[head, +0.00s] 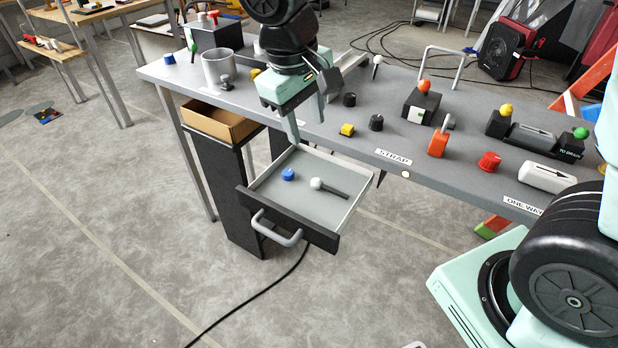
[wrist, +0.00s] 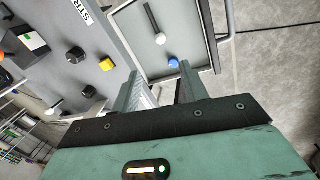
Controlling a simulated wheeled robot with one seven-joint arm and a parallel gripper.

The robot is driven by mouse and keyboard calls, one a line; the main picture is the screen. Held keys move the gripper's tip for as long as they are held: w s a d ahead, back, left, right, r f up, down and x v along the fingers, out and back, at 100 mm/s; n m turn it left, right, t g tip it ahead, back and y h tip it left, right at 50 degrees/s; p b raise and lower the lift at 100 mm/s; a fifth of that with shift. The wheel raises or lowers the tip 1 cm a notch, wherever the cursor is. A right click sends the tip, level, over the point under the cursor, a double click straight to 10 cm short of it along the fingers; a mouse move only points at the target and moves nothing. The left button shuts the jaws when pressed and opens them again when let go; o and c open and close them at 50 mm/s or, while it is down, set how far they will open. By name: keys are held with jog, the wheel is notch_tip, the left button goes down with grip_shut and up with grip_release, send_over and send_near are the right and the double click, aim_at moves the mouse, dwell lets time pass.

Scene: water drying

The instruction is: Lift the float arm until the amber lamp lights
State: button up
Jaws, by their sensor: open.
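I cannot tell for sure which part is the float arm. A dark rod with a white ball (head: 328,187) lies in the open drawer (head: 262,187) beside a blue knob (head: 288,174); the rod also shows in the wrist view (wrist: 155,25). A short white-topped lever (head: 376,66) stands at the table's back. An orange dome (head: 424,86) sits on a dark box, and a yellow dome (head: 506,110) on the "TO DRAIN" unit; which is the amber lamp is unclear. My gripper (head: 307,115) is open and empty, pointing down by the table's front edge, above the drawer's back end.
The grey table (head: 340,140) carries black and yellow knobs (head: 347,130), an orange lever (head: 438,143), a red knob (head: 489,162) and a white arrow block (head: 547,177). A grey cup (head: 217,70) stands at left. The drawer sticks out from the front.

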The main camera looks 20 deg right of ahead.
aim_at(316, 180)
jog(key=d+f, duration=0.1)
jog(key=f, duration=0.4)
jog(key=d+f+b, duration=0.1)
jog(key=f, duration=0.4)
jog(key=w+f+b, duration=0.1)
jog(key=f, duration=0.4)
jog(key=shift+w+d+f, duration=0.1)
jog(key=shift+d+f, duration=0.3)
grip_shut()
